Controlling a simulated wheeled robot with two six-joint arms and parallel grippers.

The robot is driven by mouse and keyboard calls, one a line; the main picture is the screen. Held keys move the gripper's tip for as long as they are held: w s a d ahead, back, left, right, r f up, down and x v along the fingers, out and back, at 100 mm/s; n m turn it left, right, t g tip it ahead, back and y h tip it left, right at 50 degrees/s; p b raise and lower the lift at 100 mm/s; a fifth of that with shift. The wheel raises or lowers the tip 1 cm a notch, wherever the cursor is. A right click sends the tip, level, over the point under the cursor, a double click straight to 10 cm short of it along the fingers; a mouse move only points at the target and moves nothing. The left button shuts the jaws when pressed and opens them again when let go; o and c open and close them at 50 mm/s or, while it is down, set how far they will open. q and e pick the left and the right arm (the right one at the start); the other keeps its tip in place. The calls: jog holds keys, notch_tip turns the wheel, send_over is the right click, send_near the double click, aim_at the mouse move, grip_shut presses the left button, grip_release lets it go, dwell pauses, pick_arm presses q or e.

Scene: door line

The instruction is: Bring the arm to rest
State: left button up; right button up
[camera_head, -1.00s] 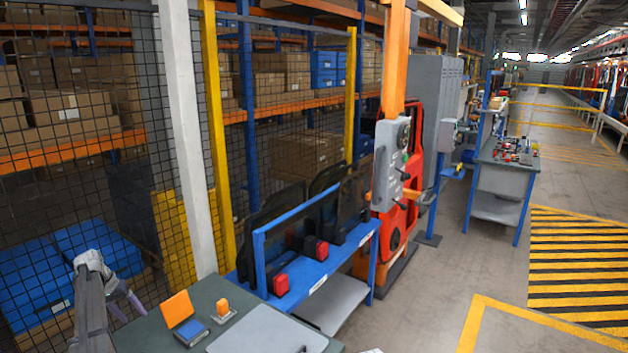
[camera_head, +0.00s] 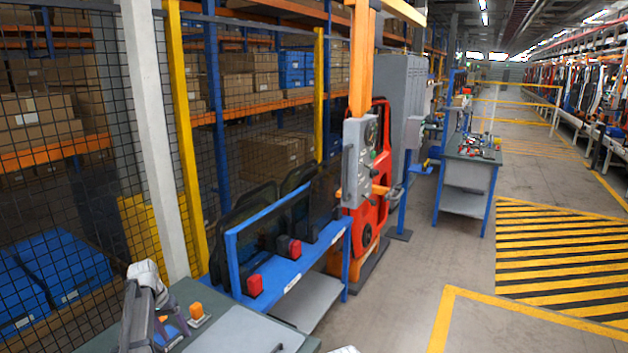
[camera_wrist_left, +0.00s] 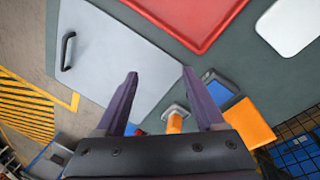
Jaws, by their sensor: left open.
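My left arm comes in at the bottom left of the head view, with its pale wrist above the near table. My left gripper (camera_wrist_left: 160,73) is open, with nothing between its two purple fingers in the left wrist view. It hangs above the dark green table top (camera_wrist_left: 205,55) and points at a grey panel with a black handle (camera_wrist_left: 110,50). In the head view the gripper partly hides an orange plate and a blue box. My right gripper is in neither view.
On the table are an orange plate (camera_wrist_left: 250,125), a blue box (camera_wrist_left: 217,88), a small orange-topped block (camera_head: 197,311) and a red tray (camera_wrist_left: 190,15). A blue rack (camera_head: 290,260) holding dark panels stands just beyond.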

pick_arm(q)
jog(key=s+d+m, duration=0.2)
jog(key=s+d, duration=0.2)
jog(key=d, duration=1)
jog(key=s+d+m+y, duration=0.3)
jog(key=s+d, duration=1.8)
jog(key=d, duration=0.2)
jog(key=shift+s+d+f+m+g+y+b, duration=0.3)
jog(key=shift+f+m+g, duration=0.1)
jog(key=shift+f, duration=0.05)
